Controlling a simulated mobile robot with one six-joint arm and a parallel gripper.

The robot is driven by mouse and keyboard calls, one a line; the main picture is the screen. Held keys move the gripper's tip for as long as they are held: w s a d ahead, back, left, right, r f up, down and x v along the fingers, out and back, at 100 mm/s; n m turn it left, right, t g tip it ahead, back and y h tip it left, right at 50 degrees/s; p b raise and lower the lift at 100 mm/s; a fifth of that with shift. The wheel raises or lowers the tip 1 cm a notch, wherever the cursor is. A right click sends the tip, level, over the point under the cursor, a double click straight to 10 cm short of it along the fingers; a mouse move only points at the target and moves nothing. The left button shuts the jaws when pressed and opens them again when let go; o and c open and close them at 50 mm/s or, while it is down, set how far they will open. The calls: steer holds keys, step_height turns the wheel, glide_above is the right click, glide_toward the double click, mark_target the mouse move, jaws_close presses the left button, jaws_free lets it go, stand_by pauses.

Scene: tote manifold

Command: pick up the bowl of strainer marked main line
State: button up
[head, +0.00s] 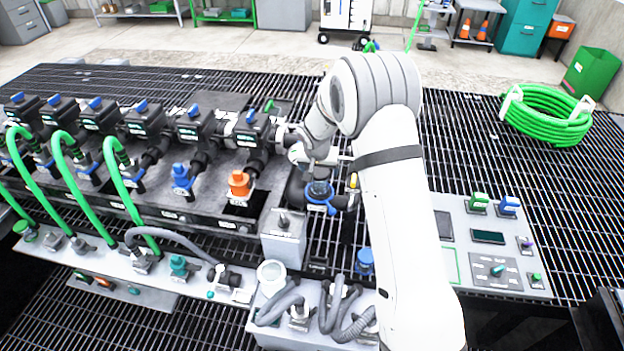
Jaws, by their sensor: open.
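A strainer with a blue collar (320,192) sits on dark piping right of the valve row. Its label is too small to read, so I cannot tell whether it is the one marked main line. The bowl itself is not clearly made out. My gripper (318,168) is open, just above the blue collar and pointing down. I cannot tell whether it touches the strainer. A second blue-topped part (365,262) stands lower, just left of my arm.
Several dark valves with blue handles (140,108) and green hoses (70,160) fill the left. A pale round cup (271,273) and grey hoses (335,310) are in front. A control panel (490,250) and coiled green hose (548,115) are right. Open grating lies between.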

mark_target(320, 171)
steer(key=shift+p+x, duration=0.85)
steer(key=shift+x, duration=2.05)
steer(key=shift+c, duration=0.4)
steer(key=shift+w, duration=0.1)
steer(key=c, duration=1)
